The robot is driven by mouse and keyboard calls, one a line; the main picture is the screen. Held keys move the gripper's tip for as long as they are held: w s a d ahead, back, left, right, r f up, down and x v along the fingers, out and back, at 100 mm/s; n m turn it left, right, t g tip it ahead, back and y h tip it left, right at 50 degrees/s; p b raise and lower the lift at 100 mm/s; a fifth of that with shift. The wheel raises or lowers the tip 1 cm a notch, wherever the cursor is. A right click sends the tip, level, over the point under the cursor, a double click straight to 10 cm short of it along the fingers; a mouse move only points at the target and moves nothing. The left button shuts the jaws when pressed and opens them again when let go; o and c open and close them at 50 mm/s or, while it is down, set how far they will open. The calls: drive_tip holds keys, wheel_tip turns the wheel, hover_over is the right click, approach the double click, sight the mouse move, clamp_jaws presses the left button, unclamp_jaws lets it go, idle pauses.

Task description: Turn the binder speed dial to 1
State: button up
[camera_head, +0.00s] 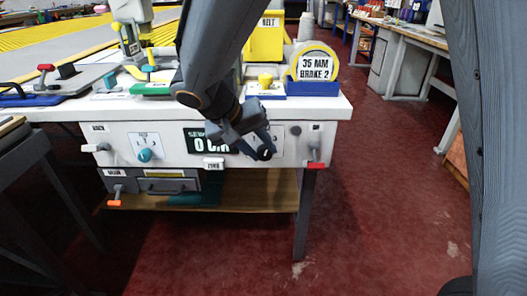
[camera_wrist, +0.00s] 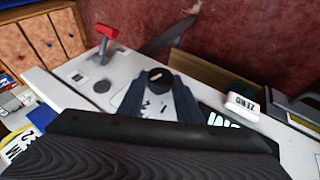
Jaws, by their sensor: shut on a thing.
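A black dial (camera_head: 265,154) is on the right part of the white front panel (camera_head: 175,128), over a pale scale plate whose marks are partly hidden by my gripper (camera_head: 258,146). In the wrist view the dial (camera_wrist: 161,76) lies between the two fingertips of my gripper (camera_wrist: 158,84), which is shut on it. I cannot read which mark the dial points to. A teal dial (camera_head: 144,155) with its own scale plate is farther left on the panel. No readable label tells which dial is the binder speed dial.
A green display (camera_head: 194,139) is left of my gripper, with a white labelled tab (camera_head: 213,163) below it. A red-handled lever (camera_head: 315,165) is close on the right. A yellow tape measure (camera_head: 316,62) stands on the bench top.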

drive_tip(key=h, duration=0.2)
drive_tip(key=shift+a+f+n+h+p, duration=0.2)
drive_tip(key=shift+a+n+h+p, duration=0.1)
drive_tip(key=shift+a+h+p, duration=0.1)
drive_tip(key=h, duration=0.1)
drive_tip(key=h+p, duration=0.1)
drive_tip(key=h, duration=0.1)
drive_tip(key=shift+a+f+n+t, duration=0.1)
drive_tip(key=shift+f+n+t, duration=0.2)
drive_tip(key=shift+n, duration=0.1)
drive_tip(key=shift+a+f+n+t+h+p, duration=0.1)
drive_tip(key=shift+f+n+t+h+p, duration=0.15)
drive_tip(key=shift+h, duration=0.7)
drive_tip(key=shift+d+f+n+t+h+p, duration=0.15)
drive_tip(key=shift+n+h, duration=0.2)
drive_tip(key=shift+h, duration=0.65)
drive_tip(key=shift+a+f+n+t+h+p, duration=0.1)
drive_tip(key=shift+a+f+n+t+h, duration=0.15)
drive_tip(key=shift+h, duration=0.7)
drive_tip(key=shift+d, duration=0.1)
drive_tip(key=o, duration=1)
drive_tip(key=shift+o, duration=0.2)
drive_tip(key=shift+r, duration=0.1)
drive_tip(key=v, duration=0.8)
